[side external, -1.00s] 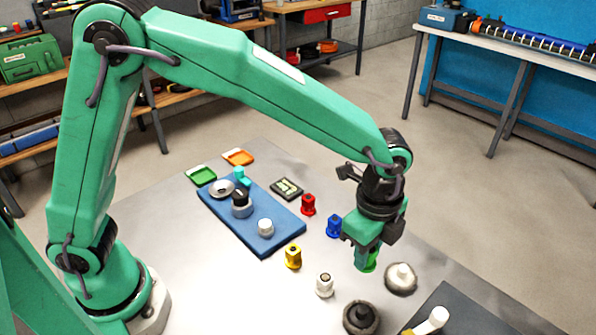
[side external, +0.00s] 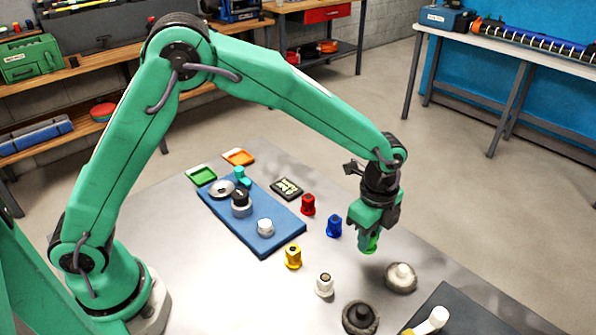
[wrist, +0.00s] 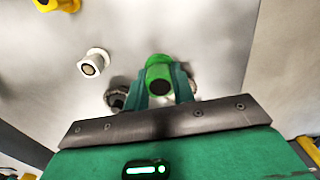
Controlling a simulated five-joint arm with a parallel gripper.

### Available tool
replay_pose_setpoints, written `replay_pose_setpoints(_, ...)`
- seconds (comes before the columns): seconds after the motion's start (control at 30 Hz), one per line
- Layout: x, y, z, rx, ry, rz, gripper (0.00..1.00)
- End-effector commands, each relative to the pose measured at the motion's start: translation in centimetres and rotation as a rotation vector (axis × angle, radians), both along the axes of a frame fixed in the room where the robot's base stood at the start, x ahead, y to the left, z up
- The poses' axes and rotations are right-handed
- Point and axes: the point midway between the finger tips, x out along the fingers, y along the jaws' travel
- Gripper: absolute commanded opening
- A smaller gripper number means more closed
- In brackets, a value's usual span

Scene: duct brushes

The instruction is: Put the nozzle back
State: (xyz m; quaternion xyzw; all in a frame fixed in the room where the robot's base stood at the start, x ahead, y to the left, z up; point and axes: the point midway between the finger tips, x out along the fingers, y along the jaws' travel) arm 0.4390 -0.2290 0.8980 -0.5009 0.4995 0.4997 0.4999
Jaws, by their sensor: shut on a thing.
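My gripper (side external: 367,232) is shut on a green nozzle (side external: 370,243) and holds it above the grey table. In the wrist view the green nozzle (wrist: 159,72) sits between my two fingers, with its dark round opening facing the camera. A red nozzle (side external: 308,205), a blue nozzle (side external: 334,226), a yellow nozzle (side external: 293,257) and a white nozzle (side external: 325,285) stand upright on the table, left of my gripper. The white nozzle also shows in the wrist view (wrist: 94,62).
A round brush with a white hub (side external: 400,277) and a dark one (side external: 360,318) lie near my gripper. A blue board (side external: 270,242) with several parts, a small dark sign (side external: 286,188), green (side external: 201,175) and orange (side external: 238,157) trays are farther left. A dark mat (side external: 470,318) lies lower right.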

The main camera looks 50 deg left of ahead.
Motion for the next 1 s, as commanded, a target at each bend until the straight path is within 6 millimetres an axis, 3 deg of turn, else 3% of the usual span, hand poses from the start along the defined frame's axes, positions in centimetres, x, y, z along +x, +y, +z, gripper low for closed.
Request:
replay_pose_setpoints(0.3,2.2,1.5,-1.6,0.0,0.0,-0.001,0.0)
replay_pose_setpoints(0.53,2.2,1.5,-1.9,0.0,0.0,-0.001,0.0)
replay_pose_setpoints(0.83,2.1,1.5,-5.0,0.001,0.002,-0.001,0.0)
replay_pose_setpoints(1.0,2.2,1.4,-5.6,0.0,0.0,-0.001,0.0)
